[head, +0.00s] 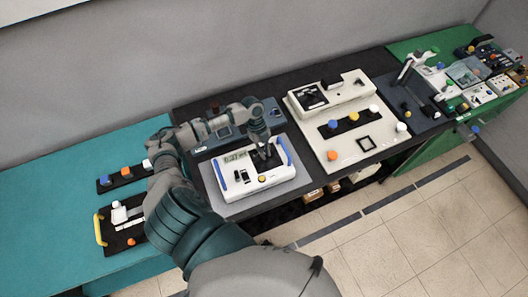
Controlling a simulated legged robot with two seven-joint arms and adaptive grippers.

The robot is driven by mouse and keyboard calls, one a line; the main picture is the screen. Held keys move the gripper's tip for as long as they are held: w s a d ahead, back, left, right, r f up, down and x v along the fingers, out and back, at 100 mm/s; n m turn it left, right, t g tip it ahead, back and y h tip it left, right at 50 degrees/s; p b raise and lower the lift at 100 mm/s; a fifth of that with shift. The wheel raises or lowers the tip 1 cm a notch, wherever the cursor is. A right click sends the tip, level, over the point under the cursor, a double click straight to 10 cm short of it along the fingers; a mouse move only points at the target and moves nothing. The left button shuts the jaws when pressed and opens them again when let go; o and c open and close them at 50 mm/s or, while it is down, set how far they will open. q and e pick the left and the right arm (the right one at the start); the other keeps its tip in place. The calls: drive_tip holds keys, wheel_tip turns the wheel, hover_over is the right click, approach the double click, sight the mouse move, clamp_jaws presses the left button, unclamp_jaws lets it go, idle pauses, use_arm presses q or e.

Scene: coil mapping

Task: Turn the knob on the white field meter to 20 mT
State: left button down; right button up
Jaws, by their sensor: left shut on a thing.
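The white field meter (236,184) sits on a grey mat on the black bench top, near the middle of the head view. It has blue side handles, a small display (235,158) at its upper left and a yellow-orange button on its front edge. My left gripper (265,153) is over the right part of the meter, pointing down, and is shut on the dark knob there. The fingers mostly hide the knob, so its pointer and scale cannot be read. The digits on the display are too small to read surely. My right gripper does not show.
A blue-grey box (270,113) stands just behind the meter. A cream panel (304,126) with coloured knobs lies to the right. A teal table (45,190) at left bears small boards with coloured knobs. A green bench (405,48) with more devices stands far right.

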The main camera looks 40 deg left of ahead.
use_arm(q)
drive_tip(key=shift+m+g, duration=0.3)
drive_tip(key=shift+m, duration=0.6)
drive_tip(key=c, duration=1.2)
unclamp_jaws()
drive_tip(key=shift+d, duration=0.1)
drive_tip(key=v, duration=1.2)
drive_tip(key=shift+w+d, duration=0.1)
drive_tip(key=shift+w, duration=0.05)
